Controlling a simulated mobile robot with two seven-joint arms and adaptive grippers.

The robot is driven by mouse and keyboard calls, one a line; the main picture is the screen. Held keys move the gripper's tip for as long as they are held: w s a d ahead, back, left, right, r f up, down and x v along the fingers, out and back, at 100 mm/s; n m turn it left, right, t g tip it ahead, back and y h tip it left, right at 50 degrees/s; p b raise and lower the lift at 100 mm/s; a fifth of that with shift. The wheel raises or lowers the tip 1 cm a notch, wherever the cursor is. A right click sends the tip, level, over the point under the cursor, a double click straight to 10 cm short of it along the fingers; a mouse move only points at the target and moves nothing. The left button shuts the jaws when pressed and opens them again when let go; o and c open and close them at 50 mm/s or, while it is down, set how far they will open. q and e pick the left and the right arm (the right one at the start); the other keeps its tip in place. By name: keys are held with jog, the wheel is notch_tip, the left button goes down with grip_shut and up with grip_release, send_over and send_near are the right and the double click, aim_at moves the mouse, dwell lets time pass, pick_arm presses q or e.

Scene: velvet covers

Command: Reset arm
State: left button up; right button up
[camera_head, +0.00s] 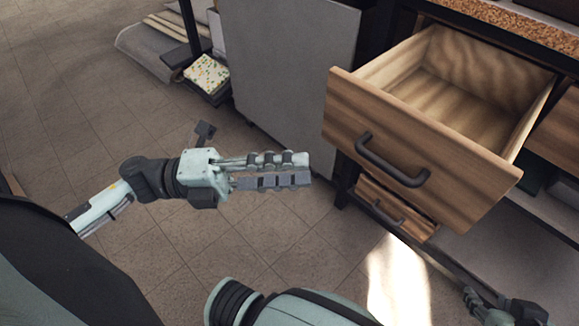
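My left gripper (310,172) is in the middle of the head view, pointing right, with its arm coming in from the left. Its two long fingers lie nearly parallel and close together in this view; the true gap is unclear. Nothing shows held in it. Its tips are in front of and left of an open wooden drawer (410,155), apart from it as far as I can see. The drawer is pulled out and looks empty, with a dark handle (392,163) on its front. What looks like part of my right gripper (490,308) shows at the bottom right, cut off.
A lower drawer (395,208) sits below the open one. A grey cabinet side (290,75) stands behind my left gripper. A spotted box (206,73) and flat boards (160,48) are at the back left. The tiled floor (75,125) is clear on the left.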

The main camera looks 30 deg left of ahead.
dwell(0.3)
